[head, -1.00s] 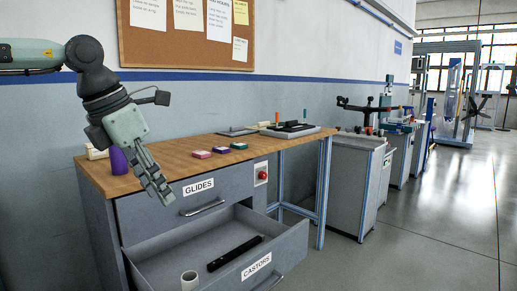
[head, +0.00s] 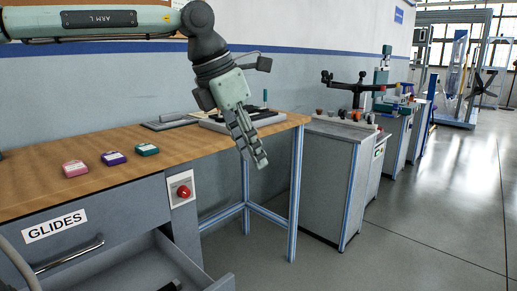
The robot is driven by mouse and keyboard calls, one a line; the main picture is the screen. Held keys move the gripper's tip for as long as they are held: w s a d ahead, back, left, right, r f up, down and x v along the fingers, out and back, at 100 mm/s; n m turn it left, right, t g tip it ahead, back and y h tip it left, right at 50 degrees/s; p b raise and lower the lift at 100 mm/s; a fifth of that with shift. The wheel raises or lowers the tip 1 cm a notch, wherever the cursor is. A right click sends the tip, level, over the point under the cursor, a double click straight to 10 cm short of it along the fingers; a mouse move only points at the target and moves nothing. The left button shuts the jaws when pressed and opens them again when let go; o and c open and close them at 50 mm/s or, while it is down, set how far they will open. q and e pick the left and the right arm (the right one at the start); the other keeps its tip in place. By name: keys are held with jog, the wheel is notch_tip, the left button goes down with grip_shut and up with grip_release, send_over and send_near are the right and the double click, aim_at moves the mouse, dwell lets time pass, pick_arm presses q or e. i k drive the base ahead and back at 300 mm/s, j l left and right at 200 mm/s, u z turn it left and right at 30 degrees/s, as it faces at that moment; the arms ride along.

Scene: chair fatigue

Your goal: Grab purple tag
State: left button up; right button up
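The purple tag (head: 113,158) lies flat on the wooden tabletop, between a pink tag (head: 75,168) on its left and a green tag (head: 147,149) on its right. It is a small block with a pale label on top. My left gripper (head: 257,163) hangs pointing down past the table's right end, to the right of the tags and apart from them. Its fingers look close together, but I cannot tell whether they are shut. Nothing shows in it. My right gripper is not in view.
The wooden table (head: 40,150) has an open lower drawer (head: 130,270) in front, below a GLIDES drawer (head: 70,235). A red button (head: 184,191) is on the table's front. A dark device on a tray (head: 243,120) stands at the back right. A grey cabinet (head: 325,180) stands beyond.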

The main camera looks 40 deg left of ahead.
aim_at(111, 157)
jog(key=i+u, duration=0.1)
jog(key=i, duration=0.45)
jog(key=i+l+u, duration=0.1)
jog(key=i, duration=0.4)
jog(key=i+l+u, duration=0.1)
jog(key=i, duration=0.45)
jog(key=i+u, duration=0.2)
jog(key=u, duration=0.2)
jog(key=i+u, duration=0.45)
jog(key=u, duration=0.3)
jog(key=i+l+u, duration=0.15)
jog(key=u, duration=0.2)
jog(key=i+u, duration=0.2)
jog(key=u, duration=0.2)
jog(key=i+u, duration=0.2)
jog(key=u, duration=0.15)
jog(key=i+l+u, duration=0.1)
jog(key=u, duration=0.3)
jog(key=i+l+u, duration=0.2)
jog(key=u, duration=0.15)
jog(key=i+l+u, duration=0.25)
